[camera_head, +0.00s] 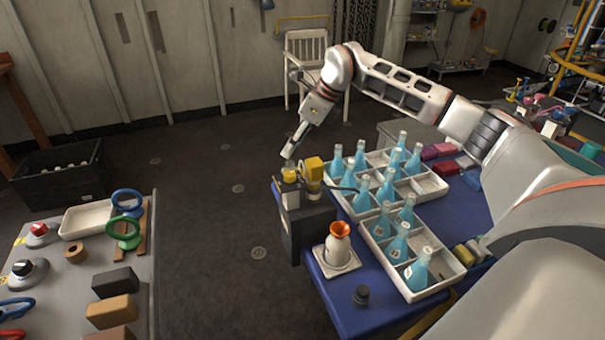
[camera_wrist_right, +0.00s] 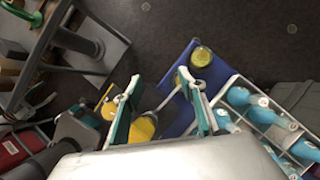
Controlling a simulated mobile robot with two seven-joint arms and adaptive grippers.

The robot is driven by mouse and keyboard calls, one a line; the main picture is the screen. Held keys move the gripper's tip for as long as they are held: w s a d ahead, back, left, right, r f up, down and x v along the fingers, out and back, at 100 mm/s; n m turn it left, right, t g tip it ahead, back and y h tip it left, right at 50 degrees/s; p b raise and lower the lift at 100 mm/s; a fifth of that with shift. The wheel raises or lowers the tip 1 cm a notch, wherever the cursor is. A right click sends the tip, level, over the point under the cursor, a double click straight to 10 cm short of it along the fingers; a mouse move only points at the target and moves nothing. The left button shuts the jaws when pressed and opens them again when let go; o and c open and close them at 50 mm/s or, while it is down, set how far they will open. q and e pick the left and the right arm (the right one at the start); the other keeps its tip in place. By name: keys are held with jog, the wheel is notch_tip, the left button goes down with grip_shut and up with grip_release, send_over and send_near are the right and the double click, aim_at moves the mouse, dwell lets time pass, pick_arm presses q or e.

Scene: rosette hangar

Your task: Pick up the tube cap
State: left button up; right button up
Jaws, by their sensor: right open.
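My right gripper (camera_head: 289,156) reaches down over the far left corner of the blue table, just above a small round yellow piece (camera_head: 290,174) that looks like the tube cap. This piece sits on top of a dark fixture (camera_head: 291,198). In the wrist view my right gripper (camera_wrist_right: 162,102) has its two green-padded fingers spread wide. A yellow part (camera_wrist_right: 143,128) shows low between the fingers, and a round yellow thing (camera_wrist_right: 202,56) lies beyond them at the table corner. I cannot tell which of these is the cap. My left gripper is out of view.
A yellow block-shaped part (camera_head: 314,168) stands close right of the fixture. White divided trays (camera_head: 368,215) with several blue bottles fill the table's middle. An orange-mouthed vase (camera_head: 339,243) and a dark knob (camera_head: 361,295) stand nearer. A grey table (camera_head: 140,259) is left, across open floor.

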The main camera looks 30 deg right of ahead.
jog(key=h+b, duration=0.1)
jog(key=b, duration=0.2)
send_near(301, 171)
jog(key=w+f, duration=0.1)
jog(key=w, duration=0.1)
jog(key=shift+m, duration=0.3)
jog(key=x, duration=0.5)
jog(key=s+x, duration=0.1)
jog(key=x, duration=0.1)
jog(key=shift+w+a+f+b, duration=0.1)
jog(key=shift+a+f+b, duration=0.3)
jog(key=shift+f, duration=0.1)
jog(key=shift+r, duration=0.15)
jog(key=shift+c, duration=0.7)
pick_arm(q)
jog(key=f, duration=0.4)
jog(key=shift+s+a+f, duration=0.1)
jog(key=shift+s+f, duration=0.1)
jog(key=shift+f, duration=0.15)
pick_arm(e)
jog(key=c, duration=0.8)
